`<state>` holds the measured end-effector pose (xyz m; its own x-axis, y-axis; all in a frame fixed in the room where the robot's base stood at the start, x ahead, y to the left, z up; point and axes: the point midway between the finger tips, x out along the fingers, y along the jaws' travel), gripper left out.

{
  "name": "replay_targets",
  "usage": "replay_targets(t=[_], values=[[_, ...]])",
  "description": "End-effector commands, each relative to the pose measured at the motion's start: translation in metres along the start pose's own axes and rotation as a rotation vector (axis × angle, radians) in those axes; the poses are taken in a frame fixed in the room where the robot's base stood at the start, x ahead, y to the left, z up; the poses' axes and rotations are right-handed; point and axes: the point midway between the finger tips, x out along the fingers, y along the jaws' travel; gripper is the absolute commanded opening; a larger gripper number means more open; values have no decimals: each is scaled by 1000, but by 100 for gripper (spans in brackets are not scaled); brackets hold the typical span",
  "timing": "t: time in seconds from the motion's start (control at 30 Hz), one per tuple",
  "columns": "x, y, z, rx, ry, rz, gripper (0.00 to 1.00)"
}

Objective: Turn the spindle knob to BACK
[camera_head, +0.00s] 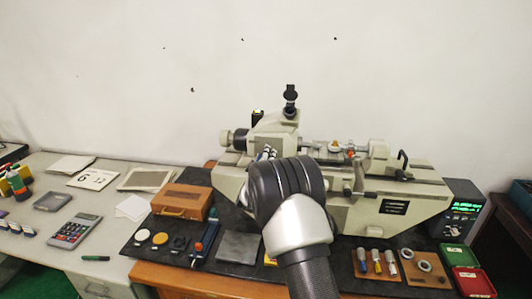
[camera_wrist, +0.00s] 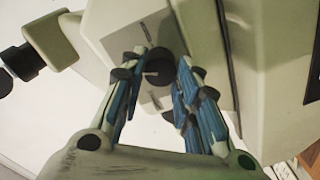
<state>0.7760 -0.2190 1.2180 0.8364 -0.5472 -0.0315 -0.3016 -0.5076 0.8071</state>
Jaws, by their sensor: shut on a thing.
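The spindle knob (camera_wrist: 157,70) is a small round black knob with a pale line on its face, on the grey-white front of the machine. In the wrist view the pale line runs roughly level, towards the left. My gripper (camera_wrist: 164,62) has its blue-padded fingers on either side of the knob and is shut on it. The markings beside the knob are too small to read.
A wooden box (camera_head: 183,201) and a grey plate (camera_head: 238,246) lie left of my arm. Several small tools on a wooden board (camera_head: 382,275), a green box (camera_head: 456,257) and a display unit (camera_head: 463,213) stand to the right. A calculator (camera_head: 75,230) lies on the left desk.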

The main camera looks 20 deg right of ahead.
Motion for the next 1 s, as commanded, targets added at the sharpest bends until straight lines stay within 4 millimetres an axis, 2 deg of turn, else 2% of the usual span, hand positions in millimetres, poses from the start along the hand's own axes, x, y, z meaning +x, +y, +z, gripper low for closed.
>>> replay_targets(t=[0.2, 0.5, 1.0], values=[[0, 1, -1, -186, -7, 0, 6], [0, 0, -1, -366, -13, 2, 6], [0, -1, 0, -451, -16, 4, 6]])
